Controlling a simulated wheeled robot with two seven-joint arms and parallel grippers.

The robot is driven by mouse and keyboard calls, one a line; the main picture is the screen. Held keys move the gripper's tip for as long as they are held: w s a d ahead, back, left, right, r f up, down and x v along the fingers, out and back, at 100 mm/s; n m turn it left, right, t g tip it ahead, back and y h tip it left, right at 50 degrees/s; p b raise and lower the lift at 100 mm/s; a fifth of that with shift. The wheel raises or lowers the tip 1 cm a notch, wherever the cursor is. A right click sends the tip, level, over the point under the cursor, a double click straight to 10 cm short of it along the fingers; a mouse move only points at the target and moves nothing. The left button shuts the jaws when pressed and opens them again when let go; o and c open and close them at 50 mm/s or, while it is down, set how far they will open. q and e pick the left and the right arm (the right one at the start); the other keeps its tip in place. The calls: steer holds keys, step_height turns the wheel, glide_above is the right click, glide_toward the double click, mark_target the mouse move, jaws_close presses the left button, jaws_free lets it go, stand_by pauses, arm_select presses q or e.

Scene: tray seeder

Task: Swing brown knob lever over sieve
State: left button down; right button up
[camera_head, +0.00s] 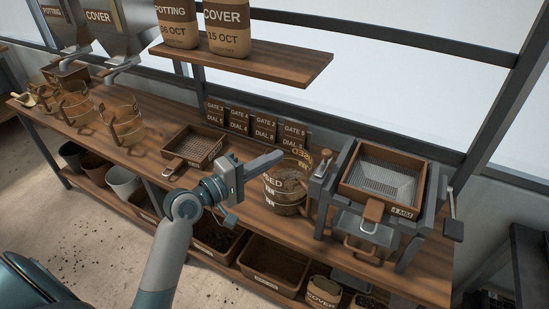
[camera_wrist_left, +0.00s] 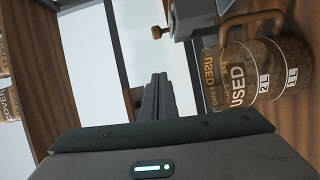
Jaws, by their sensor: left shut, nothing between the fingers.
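The sieve (camera_head: 346,200) is a brown wooden box with grey mesh, labelled 4 MM, in a grey stand at the right in the head view. A brown knob (camera_head: 325,156) tops a short grey lever at the stand's left side, beside the sieve. My left gripper (camera_head: 278,157) is shut and empty, left of the knob and apart from it, above the bucket marked USED (camera_head: 284,206). In the left wrist view its shut fingers (camera_wrist_left: 157,82) point toward the stand. My right gripper is not in view.
The USED bucket, filled with brown material, also shows in the wrist view (camera_wrist_left: 268,75). A shelf (camera_head: 275,65) with bags overhangs the bench. A smaller sieve tray (camera_head: 168,153) and label cards (camera_head: 265,131) are on the bench. A second lever (camera_head: 452,215) hangs at the stand's right.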

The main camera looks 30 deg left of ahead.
mark_target(324, 161)
arm_select(q)
steer(key=w+d+p, duration=0.4)
steer(key=w+d, duration=0.2)
steer(key=d, duration=0.1)
steer(key=shift+w+d+f+p, duration=0.25)
steer(key=shift+w+f+p, duration=0.05)
steer(key=shift+w+p, duration=0.1)
stand_by(0.3)
steer(key=shift+w+m+h+b, duration=0.1)
steer(key=shift+m+h+b, duration=0.2)
steer(key=shift+h+b, duration=0.15)
